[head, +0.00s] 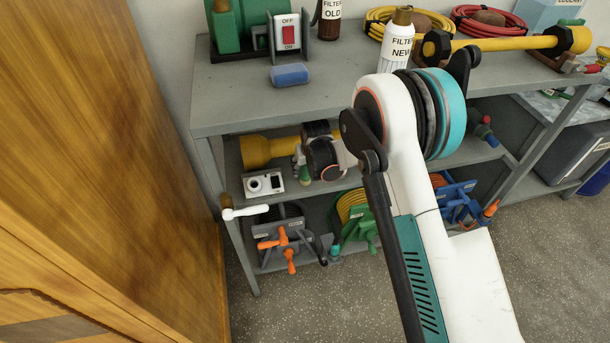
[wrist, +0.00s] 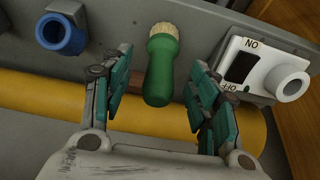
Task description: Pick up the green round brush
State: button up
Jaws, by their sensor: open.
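The green round brush (wrist: 161,72) has a smooth green handle and pale bristles. In the wrist view it lies between my two spread fingers, with the bristle end pointing away from my palm. My gripper (wrist: 163,60) is open, with a visible gap between each finger and the handle. The brush also shows in the head view as a small green piece (head: 305,177) on the middle shelf, partly hidden by my gripper (head: 308,163). How far my fingers reach down around the handle is hard to tell.
A yellow cylinder (wrist: 40,108) runs behind the brush and under my fingers. A white box (wrist: 262,68) with a round knob stands to the right, and a blue hollow part (wrist: 62,36) to the left. The grey bench top (head: 235,105) is above the shelf.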

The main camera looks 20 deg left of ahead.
aim_at(305, 169)
jog(key=b+x, duration=0.1)
jog(key=x, duration=0.2)
jog(key=shift+w+a+f, duration=0.1)
jog(key=shift+f, duration=0.2)
jog(key=shift+r, duration=0.1)
jog(key=c, duration=1.1)
jog(key=shift+r, duration=0.15)
jog(key=shift+r, duration=0.25)
jog(key=s+p, duration=0.1)
jog(key=s+d, duration=0.1)
jog(key=s+d+r+p, duration=0.1)
jog(key=s, duration=0.1)
jog(key=shift+d+p, duration=0.25)
jog(key=shift+p, duration=0.05)
jog(key=s+d, duration=0.7)
jog(key=s, duration=0.4)
jog(key=shift+s+f+p, duration=0.15)
jog(key=shift+s+p, duration=0.05)
jog(key=shift+p, duration=0.25)
